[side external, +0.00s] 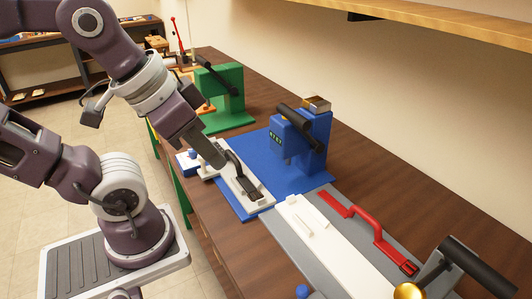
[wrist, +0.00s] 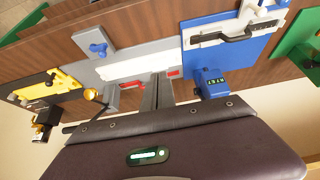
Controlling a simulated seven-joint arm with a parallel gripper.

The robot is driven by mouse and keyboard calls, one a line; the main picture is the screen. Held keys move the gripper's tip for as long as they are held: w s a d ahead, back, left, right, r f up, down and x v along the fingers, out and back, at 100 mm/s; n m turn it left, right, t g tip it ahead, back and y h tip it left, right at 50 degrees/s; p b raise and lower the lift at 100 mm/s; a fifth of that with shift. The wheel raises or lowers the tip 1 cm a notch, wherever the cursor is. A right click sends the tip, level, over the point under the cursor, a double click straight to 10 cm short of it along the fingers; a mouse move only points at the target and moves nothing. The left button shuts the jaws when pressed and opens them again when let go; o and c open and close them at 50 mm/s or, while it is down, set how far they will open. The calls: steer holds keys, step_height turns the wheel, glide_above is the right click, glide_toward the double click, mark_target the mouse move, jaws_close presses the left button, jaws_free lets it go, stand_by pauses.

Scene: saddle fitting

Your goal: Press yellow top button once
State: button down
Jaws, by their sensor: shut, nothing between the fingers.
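A round yellow-gold knob (side external: 407,291) shows at the bottom edge of the side view, beside a black handle. It also shows in the wrist view (wrist: 90,95), near a yellow plate (wrist: 62,80) with black parts. I cannot tell whether this knob is the yellow top button; no other clear yellow button shows. My gripper (side external: 214,158) is shut and empty, above the white clamp area on the blue base in the side view, well away from the knob. Its fingers (wrist: 158,92) also show in the wrist view, close together.
A red handle (side external: 375,237) lies on a grey plate beside a white strip (side external: 310,235). A green machine (side external: 232,103) stands farther back. A shelf overhangs the bench.

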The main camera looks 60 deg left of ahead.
stand_by(0.8)
steer(key=w+a+r+n+h, duration=0.2)
steer(key=w+r+n+h, duration=0.15)
steer(key=w+n, duration=0.75)
steer(key=w+a+r+n+t, duration=0.2)
steer(key=w+a+r+n, duration=0.1)
steer(key=w+a+n, duration=0.8)
steer(key=w+a, duration=0.3)
steer(key=a, duration=0.1)
steer(key=shift+t, duration=0.4)
steer(key=shift+w, duration=0.1)
steer(key=shift+f, duration=4.45)
